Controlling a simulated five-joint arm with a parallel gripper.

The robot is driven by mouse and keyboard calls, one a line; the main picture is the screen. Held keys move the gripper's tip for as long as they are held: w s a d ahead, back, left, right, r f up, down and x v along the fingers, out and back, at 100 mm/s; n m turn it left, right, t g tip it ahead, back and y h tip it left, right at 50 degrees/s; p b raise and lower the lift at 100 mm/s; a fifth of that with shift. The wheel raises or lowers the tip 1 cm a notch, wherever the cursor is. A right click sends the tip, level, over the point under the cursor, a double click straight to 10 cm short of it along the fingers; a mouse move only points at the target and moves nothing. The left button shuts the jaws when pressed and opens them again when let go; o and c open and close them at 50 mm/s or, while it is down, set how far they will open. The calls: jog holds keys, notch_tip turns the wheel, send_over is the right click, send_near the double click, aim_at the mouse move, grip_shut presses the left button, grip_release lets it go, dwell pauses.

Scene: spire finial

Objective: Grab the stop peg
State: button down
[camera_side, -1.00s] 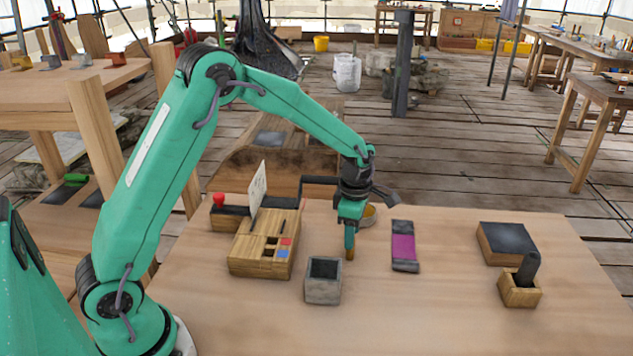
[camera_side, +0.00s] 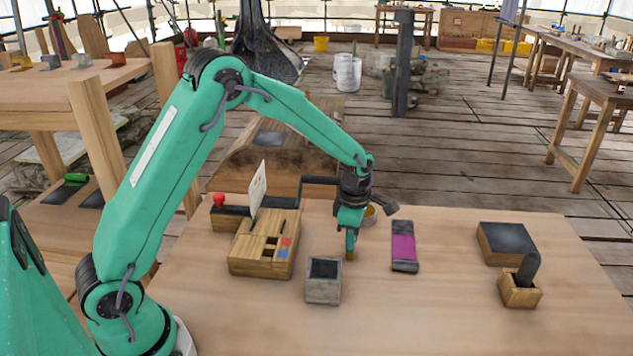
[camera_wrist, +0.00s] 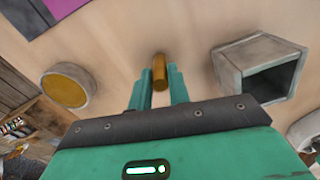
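The stop peg is a small brass-brown cylinder (camera_wrist: 159,73). In the side view its lower end (camera_side: 350,254) shows beneath my fingers, close to the table top, to the right of the grey stone box. My gripper (camera_side: 350,238) points down over the peg. In the wrist view my two green fingers (camera_wrist: 159,82) stand on either side of it, apart, with only a narrow gap to the peg. I see no clear grip on it. Whether a finger touches it cannot be told.
A grey open box (camera_side: 323,290) stands close left of the peg. A wooden block with coloured squares (camera_side: 250,262) is farther left. A round tin (camera_side: 370,213) sits behind my gripper, and a purple-banded strip (camera_side: 403,248) lies to the right. The front table area is clear.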

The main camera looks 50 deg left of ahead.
jog(key=shift+r, duration=0.1)
jog(key=shift+r, duration=0.45)
notch_tip(320, 180, up, 3)
jog(key=shift+r, duration=0.15)
jog(key=s+d+r, duration=0.6)
jog(key=d, duration=0.3)
jog(key=shift+s+d+r, duration=0.2)
jog(key=shift+d+r, duration=0.1)
jog(key=shift+d, duration=0.1)
